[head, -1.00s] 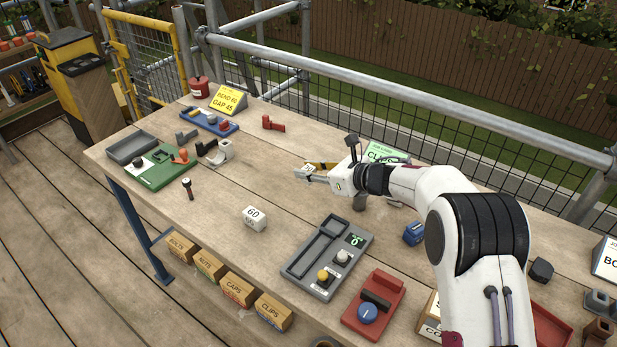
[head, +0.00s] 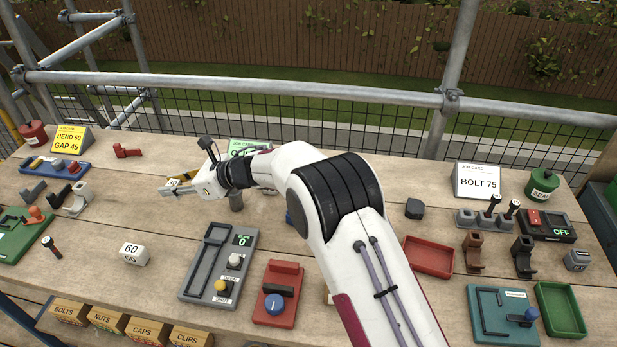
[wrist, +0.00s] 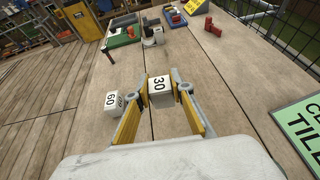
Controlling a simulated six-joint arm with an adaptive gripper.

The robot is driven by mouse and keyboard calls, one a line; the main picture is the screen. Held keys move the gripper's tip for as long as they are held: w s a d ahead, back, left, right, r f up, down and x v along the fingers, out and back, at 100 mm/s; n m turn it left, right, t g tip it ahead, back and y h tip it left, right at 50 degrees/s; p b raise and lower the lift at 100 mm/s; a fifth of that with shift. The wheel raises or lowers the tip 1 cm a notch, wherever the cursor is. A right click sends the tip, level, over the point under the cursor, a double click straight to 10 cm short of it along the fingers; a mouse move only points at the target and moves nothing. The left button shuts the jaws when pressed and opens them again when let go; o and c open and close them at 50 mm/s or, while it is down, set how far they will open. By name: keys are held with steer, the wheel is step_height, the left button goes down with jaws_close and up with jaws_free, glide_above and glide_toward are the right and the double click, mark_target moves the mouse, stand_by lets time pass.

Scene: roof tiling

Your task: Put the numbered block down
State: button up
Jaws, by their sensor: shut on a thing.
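My gripper (head: 174,188) is shut on a white block marked 30 (wrist: 160,88), held between the yellow-lined fingertips in the wrist view. The block is small and hard to make out in the head view. I cannot tell whether its underside touches the table. A second white block, marked 60 (head: 133,255), stands alone on the wooden table (head: 100,220), in front and to the left of my gripper. It also shows in the wrist view (wrist: 114,103), left of the held block.
A grey device with a display (head: 205,262) and a red device with a blue knob (head: 278,295) lie nearer the front edge. A green card (head: 250,147) stands behind my arm. Bare wood surrounds the 60 block.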

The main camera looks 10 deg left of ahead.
mark_target(173, 183)
step_height(173, 183, up, 5)
steer(key=shift+r, duration=0.1)
steer(key=w+d+m+t+h, duration=0.1)
steer(key=w+d+m+t, duration=0.2)
steer(key=w+d, duration=0.7)
steer(key=w+d+m+t+h, duration=0.25)
steer(key=w+d, duration=0.35)
steer(key=d, duration=0.8)
steer(key=w+d+m+t+h, duration=0.1)
steer(key=w+d+m+t, duration=0.2)
steer(key=w+d, duration=0.7)
step_height(173, 183, down, 5)
steer(key=s+d, duration=0.2)
steer(key=shift+f+y, duration=0.2)
steer(key=shift+y, duration=0.15)
steer(key=shift+f, duration=0.1)
steer(key=shift+f, duration=3.05)
steer(key=shift+f, duration=1.9)
